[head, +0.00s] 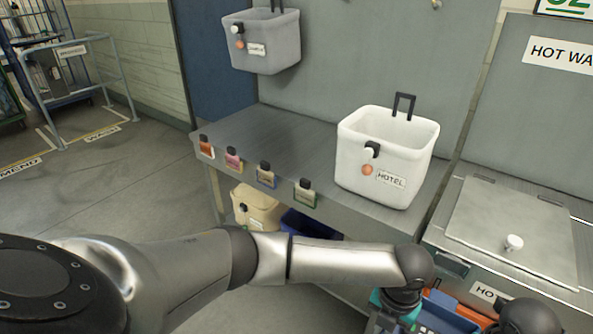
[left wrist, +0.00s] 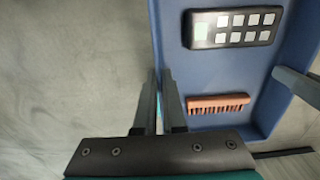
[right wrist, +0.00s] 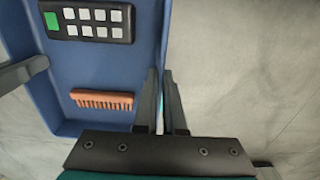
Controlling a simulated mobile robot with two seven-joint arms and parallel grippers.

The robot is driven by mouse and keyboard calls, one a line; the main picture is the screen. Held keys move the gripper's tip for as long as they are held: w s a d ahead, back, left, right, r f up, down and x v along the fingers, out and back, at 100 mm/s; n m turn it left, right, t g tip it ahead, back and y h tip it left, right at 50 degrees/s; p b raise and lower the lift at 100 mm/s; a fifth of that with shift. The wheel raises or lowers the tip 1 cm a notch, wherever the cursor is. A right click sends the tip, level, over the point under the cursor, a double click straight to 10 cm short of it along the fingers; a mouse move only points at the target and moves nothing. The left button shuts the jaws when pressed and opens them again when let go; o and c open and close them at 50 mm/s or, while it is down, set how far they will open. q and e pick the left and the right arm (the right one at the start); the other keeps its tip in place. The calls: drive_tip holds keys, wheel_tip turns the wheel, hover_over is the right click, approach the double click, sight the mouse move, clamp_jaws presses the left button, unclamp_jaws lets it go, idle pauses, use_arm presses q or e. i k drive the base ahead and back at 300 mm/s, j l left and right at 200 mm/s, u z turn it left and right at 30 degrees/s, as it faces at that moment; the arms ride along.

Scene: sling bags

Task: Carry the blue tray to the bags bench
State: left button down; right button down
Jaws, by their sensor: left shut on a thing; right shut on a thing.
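The blue tray (head: 440,318) shows in part at the bottom right of the head view. It holds an orange-brown brush (left wrist: 219,103) and a black keypad-like device (left wrist: 232,27) with pale buttons and one green one. My left gripper (left wrist: 160,75) is shut on the tray's left wall. My right gripper (right wrist: 163,75) is shut on its right wall. The bags bench is a grey metal bench (head: 285,140) ahead, with a white bag (head: 400,150) labelled HOTEL standing on its right part. The tray is in front of the bench's right end, partly hidden by my arm.
Several coloured tags (head: 266,175) line the bench's front edge; its left top is otherwise bare. A grey bag (head: 263,42) hangs on the back panel. A beige bag (head: 257,208) and a dark blue bin (head: 310,224) sit below. A lidded metal unit (head: 510,225) stands at right.

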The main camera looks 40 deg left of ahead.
sight(296, 146)
drive_tip(key=j, duration=2.4)
drive_tip(key=k, duration=0.05)
